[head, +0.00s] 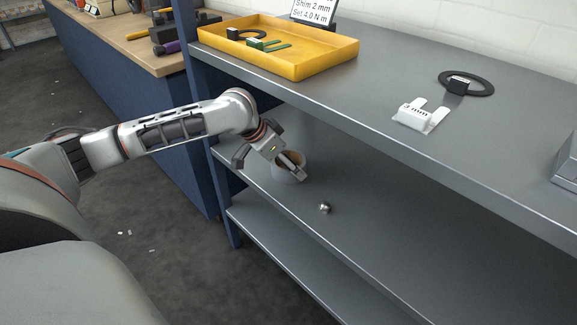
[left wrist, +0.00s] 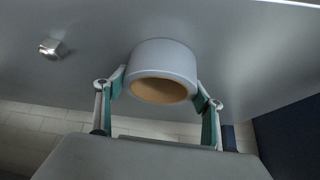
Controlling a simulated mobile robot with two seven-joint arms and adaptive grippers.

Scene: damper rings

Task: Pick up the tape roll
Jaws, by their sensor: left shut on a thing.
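The tape roll (head: 284,177) is a grey ring with a tan inner core, at the left end of the middle shelf. My left gripper (head: 269,160) reaches in over the shelf's left end and is shut on the roll. In the left wrist view the tape roll (left wrist: 165,58) sits between the two green-padded fingers of the left gripper (left wrist: 160,88), one on each side. I cannot tell whether the roll touches the shelf or is just clear of it. My right gripper is not in view.
A metal nut (head: 324,208) lies on the middle shelf (head: 400,235), otherwise clear. The upper shelf (head: 400,75) overhangs it and carries a yellow tray (head: 300,68), a white slotted shim (head: 421,116) and a black ring (head: 482,84). A blue post stands at the left.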

